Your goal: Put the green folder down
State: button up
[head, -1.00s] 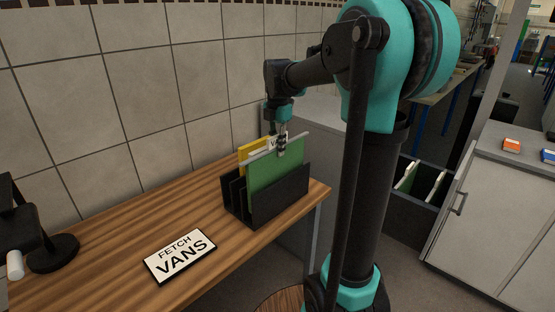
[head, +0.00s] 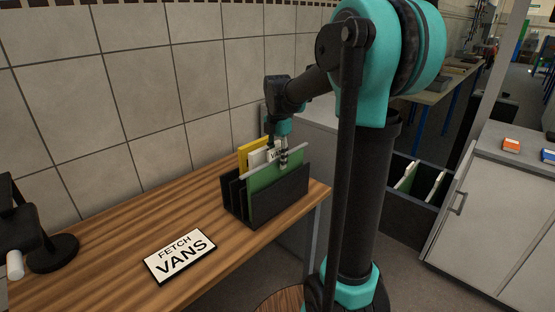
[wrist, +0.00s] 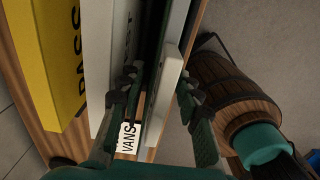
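The green folder (head: 275,178) stands in a black rack (head: 283,200) on the wooden table, in the front slot, with its pale top bar above the rack's wall. In the wrist view its pale top bar (wrist: 168,88) lies between my fingers. My gripper (head: 283,160) is at the folder's top edge, pointing down. In the wrist view my gripper (wrist: 160,90) has its fingers spread on both sides of the bar, with gaps visible.
A yellow folder (head: 252,146) and a white folder (head: 260,157) stand behind the green one in the rack. A sign reading FETCH VANS (head: 180,256) lies on the table (head: 120,235). A dark lamp-like stand (head: 50,252) is at the left. A tiled wall is close behind.

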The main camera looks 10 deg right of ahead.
notch_tip(320, 180, up, 12)
jog(key=shift+r, duration=0.15)
dwell(0.7)
